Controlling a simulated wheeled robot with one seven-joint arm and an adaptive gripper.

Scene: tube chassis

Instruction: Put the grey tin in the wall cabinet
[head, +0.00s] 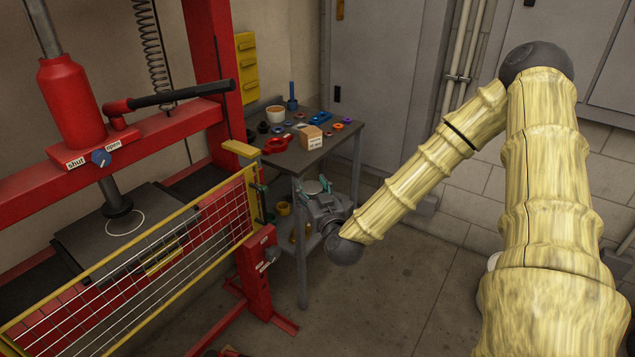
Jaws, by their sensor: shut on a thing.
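My gripper (319,186) is at the end of my arm, by the front right of the workbench and a little below its top. Its teal-tipped fingers are shut on a small light-grey thing, which looks like the grey tin (313,187). The tin is mostly hidden by the gripper body, so its shape and tilt are hard to tell. Large grey doors stand on the back wall (385,75) and at the upper right (565,45). I cannot tell which of them, if any, is the wall cabinet.
The workbench (345,140) holds a cardboard box (309,138), a bowl (276,114), a red part (276,145) and several small rings. A red press (70,110) with a yellow mesh guard (150,265) fills the left. Pipes (460,60) run up the wall. Floor right of the bench is clear.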

